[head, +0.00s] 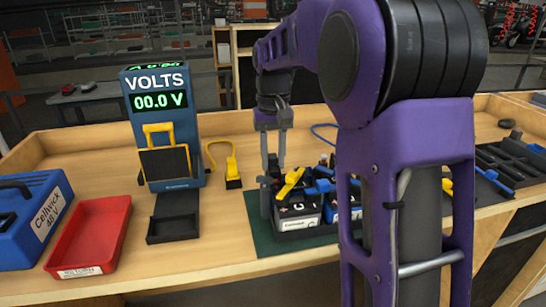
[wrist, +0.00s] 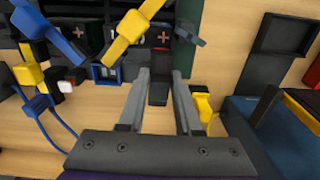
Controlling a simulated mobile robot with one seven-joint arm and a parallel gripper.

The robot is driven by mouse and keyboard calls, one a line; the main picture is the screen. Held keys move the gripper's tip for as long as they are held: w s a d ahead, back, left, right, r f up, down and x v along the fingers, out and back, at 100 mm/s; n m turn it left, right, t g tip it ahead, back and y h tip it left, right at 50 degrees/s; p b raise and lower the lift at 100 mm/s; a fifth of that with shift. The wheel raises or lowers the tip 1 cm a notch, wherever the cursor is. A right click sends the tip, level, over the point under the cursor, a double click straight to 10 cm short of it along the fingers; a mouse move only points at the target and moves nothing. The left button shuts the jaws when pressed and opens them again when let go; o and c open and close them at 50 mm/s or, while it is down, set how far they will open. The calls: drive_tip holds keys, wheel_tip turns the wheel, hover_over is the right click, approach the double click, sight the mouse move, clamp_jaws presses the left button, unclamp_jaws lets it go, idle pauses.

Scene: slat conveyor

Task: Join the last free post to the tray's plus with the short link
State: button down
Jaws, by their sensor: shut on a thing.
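My gripper (head: 274,165) points down at the left side of the battery tray. In the wrist view its two grey fingers (wrist: 165,78) are shut on a small dark block (wrist: 158,90); I cannot tell whether this is the short link. The tray holds several dark batteries. Red plus marks (wrist: 163,37) show on the batteries in the wrist view. A yellow link (head: 291,180) lies slanted on top, close right of my gripper; it also shows in the wrist view (wrist: 122,38). A blue link (wrist: 62,42) lies farther left there. My arm hides part of the tray.
A blue volt meter (head: 160,105) reading 00.0 V stands at left. A yellow clip (head: 233,170) lies between meter and tray. A red bin (head: 92,235) and blue Cellwick case (head: 35,215) stand far left. A black organizer (head: 510,165) is at right.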

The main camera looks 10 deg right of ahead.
drive_tip(key=shift+f+b, duration=0.3)
drive_tip(key=shift+f, duration=0.3)
drive_tip(key=c, duration=0.5)
unclamp_jaws()
wheel_tip(320, 180, up, 17)
drive_tip(key=p, duration=0.4)
drive_tip(key=shift+r, duration=0.2)
